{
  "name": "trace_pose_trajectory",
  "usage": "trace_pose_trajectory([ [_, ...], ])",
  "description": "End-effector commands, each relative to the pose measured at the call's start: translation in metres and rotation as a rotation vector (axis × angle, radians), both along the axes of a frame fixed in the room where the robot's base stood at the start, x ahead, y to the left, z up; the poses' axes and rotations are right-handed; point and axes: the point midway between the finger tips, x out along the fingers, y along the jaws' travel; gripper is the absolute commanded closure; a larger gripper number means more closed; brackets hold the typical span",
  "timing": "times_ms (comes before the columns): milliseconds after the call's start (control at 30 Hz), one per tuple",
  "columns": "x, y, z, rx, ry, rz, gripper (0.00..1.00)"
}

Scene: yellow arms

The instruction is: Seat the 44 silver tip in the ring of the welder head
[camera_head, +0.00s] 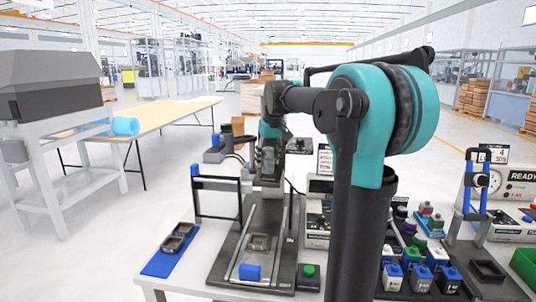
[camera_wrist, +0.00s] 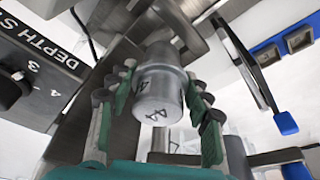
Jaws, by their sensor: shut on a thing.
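The silver tip (camera_wrist: 158,92) is a metal cylinder marked 44, seen large in the middle of the wrist view. My gripper (camera_wrist: 158,100) has its green padded fingers on both sides of the tip, shut on it. Grey metal of the welder head (camera_wrist: 185,14) lies just beyond the tip's far end. The ring is not clearly visible, and I cannot tell whether the tip is inside it or only close. In the head view the welder (camera_head: 268,190) stands at the middle of the table, and my arm hides part of it.
A depth-stop panel (camera_wrist: 40,60) is close on the left in the wrist view. A blue-ended lever (camera_wrist: 285,122) is on the right. In the head view, a blue mat (camera_head: 157,265) with dark parts lies left of the welder.

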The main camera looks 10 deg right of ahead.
Motion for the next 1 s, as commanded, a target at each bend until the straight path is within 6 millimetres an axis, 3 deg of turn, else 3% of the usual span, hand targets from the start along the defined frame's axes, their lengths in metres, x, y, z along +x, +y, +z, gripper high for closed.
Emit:
trace_pose_trajectory([
  [500, 0.000, 0.000, -0.032, -0.001, 0.001, 0.000, 0.96],
  [967, 0.000, 0.000, -0.036, -0.001, 0.001, 0.000, 0.96],
  [1000, 0.000, 0.000, -0.036, -0.001, 0.001, 0.000, 0.47],
])
